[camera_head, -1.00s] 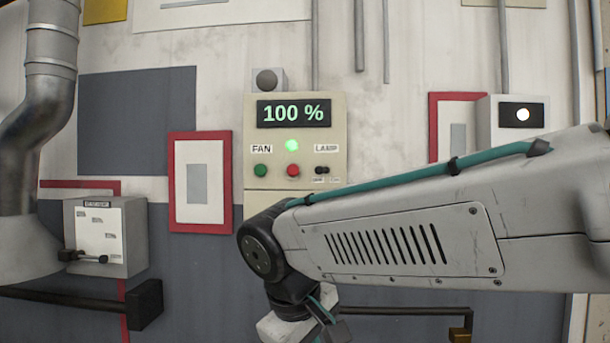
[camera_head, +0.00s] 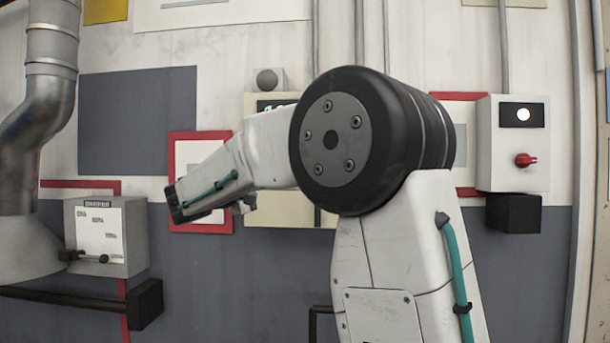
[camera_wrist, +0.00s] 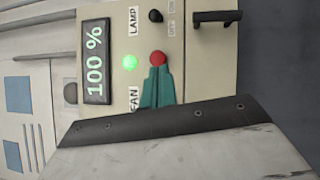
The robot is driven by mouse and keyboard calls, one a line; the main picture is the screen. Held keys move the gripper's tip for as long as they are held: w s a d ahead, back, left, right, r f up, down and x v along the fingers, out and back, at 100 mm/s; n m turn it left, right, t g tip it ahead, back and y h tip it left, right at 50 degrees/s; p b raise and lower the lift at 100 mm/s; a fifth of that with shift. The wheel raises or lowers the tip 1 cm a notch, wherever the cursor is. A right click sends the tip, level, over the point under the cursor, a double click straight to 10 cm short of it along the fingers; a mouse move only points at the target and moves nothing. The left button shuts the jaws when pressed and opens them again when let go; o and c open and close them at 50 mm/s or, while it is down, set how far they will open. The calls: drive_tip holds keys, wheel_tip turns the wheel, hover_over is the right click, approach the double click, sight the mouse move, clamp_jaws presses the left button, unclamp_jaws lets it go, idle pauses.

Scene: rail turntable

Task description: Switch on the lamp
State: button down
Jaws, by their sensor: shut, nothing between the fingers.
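The beige control panel (camera_wrist: 200,85) fills the middle of the wrist view, turned sideways, and its edge shows behind my arm in the head view (camera_head: 262,103). The LAMP label (camera_wrist: 133,20) is at the top, beside a small black toggle switch (camera_wrist: 155,15). Which way the toggle leans is unclear. My gripper (camera_wrist: 157,68) is shut and empty, its teal fingertips just below the red button (camera_wrist: 157,58), apart from the toggle. The FAN label (camera_wrist: 134,99) is beside the fingers; the green button is hidden. In the head view my arm hides most of the panel.
The display (camera_wrist: 95,62) reads 100 %, and a green light (camera_wrist: 130,62) glows. A black handle (camera_wrist: 216,17) sticks out near the toggle. A grey box with a red knob (camera_head: 525,160) is at right, a lever box (camera_head: 125,260) at left, beside a metal duct (camera_head: 45,120).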

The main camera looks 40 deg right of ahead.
drive_tip(key=s+d+r, duration=0.1)
drive_tip(key=d+r, duration=0.1)
drive_tip(key=d, duration=1.1)
drive_tip(key=shift+s, duration=0.15)
drive_tip(key=shift+s+a+r, duration=0.1)
drive_tip(key=shift+a, duration=0.1)
